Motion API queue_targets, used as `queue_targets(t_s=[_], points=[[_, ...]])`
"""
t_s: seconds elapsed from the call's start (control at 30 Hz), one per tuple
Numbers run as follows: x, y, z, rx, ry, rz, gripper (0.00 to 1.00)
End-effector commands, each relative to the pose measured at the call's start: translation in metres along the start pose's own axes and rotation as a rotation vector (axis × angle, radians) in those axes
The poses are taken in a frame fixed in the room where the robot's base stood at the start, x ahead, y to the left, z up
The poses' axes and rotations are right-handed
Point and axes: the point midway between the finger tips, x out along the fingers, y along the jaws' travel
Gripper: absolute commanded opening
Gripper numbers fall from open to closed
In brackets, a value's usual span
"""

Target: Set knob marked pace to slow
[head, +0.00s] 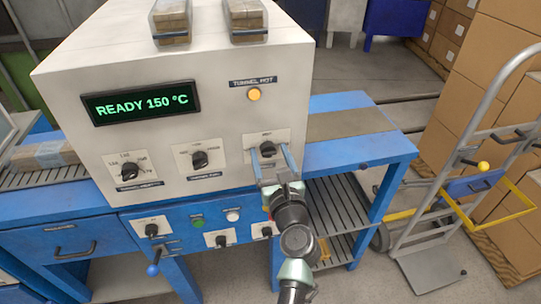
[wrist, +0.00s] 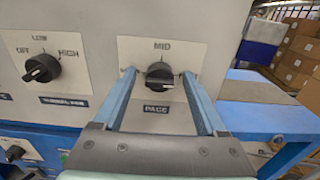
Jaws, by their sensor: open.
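The knob marked PACE (wrist: 160,76) is a black round dial on a white plate (wrist: 160,47), with MID printed above it and the PACE label (wrist: 157,108) below. Its grip bar lies roughly level; I cannot tell for sure which end is the pointer. The plate's left and right markings are mostly hidden behind my fingers. In the head view the knob (head: 267,149) is at the right of the machine's front. My gripper (wrist: 159,80) is open, its blue fingers on either side of the knob with gaps to it. It also shows in the head view (head: 273,162).
A similar black knob (wrist: 42,68) with OFF, LOW and HIGH sits to the left. The machine's display (head: 141,102) reads READY 150 °C. Smaller knobs (head: 152,230) line the blue panel below. A hand truck (head: 440,200) stands at the right.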

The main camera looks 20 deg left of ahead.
Motion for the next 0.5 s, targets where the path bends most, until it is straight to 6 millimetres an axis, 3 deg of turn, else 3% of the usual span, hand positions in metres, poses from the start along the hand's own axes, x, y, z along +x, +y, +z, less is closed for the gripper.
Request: queue_targets(t_s=[0.17,0.5], points=[[-0.0001,0.0002,0.0001,0.000,0.000,0.000,0.70],[-0.0003,0.0000,0.0000,0.000,0.000,0.000,0.09]])
